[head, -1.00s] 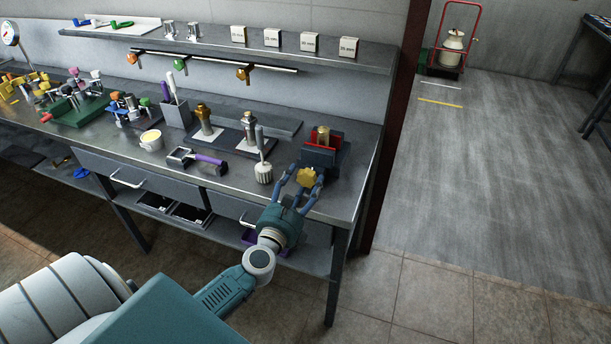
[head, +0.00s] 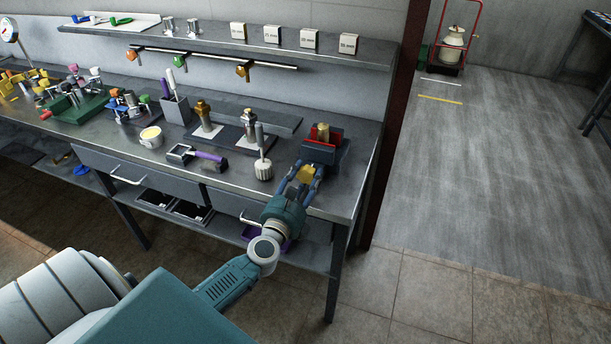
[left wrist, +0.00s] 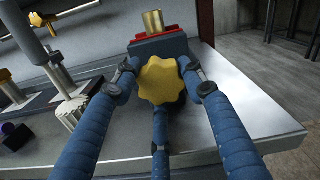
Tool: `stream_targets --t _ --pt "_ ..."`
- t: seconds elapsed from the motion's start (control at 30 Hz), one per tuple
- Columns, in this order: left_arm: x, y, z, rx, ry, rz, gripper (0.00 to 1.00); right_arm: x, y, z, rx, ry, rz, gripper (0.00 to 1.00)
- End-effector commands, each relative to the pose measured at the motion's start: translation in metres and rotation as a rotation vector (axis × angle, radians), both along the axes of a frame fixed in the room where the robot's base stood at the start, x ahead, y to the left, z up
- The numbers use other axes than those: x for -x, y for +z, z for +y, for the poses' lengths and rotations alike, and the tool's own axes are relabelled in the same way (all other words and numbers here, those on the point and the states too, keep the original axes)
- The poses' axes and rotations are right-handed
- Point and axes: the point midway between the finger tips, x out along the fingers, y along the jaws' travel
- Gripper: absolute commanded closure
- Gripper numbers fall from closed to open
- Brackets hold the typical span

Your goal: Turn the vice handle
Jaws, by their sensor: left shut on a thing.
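The vice (head: 323,150), dark with red parts, sits at the right end of the workbench and has a brass cylinder (head: 323,132) in its jaws. Its handle is a yellow lobed knob (left wrist: 161,81) on the front of the vice. The handle also shows between my fingers in the head view (head: 306,173). My left gripper (head: 303,176) has its blue fingers shut on the handle from the front. In the left wrist view, a fingertip (left wrist: 187,68) lies on each side of the handle, and a third finger is below it. My right gripper is not in view.
A brush-like tool with a white ribbed head (head: 263,169) stands left of the vice. A purple-handled tool (head: 207,158), a white tub (head: 152,137) and several valve parts lie farther left. A shelf (head: 225,42) with small boxes runs behind.

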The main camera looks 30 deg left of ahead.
Motion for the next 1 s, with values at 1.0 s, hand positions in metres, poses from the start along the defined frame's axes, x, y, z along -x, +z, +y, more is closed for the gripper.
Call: stream_targets --t 1.0 --pt "-0.004 0.012 0.0 -0.752 0.009 0.162 0.85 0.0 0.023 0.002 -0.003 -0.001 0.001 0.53"
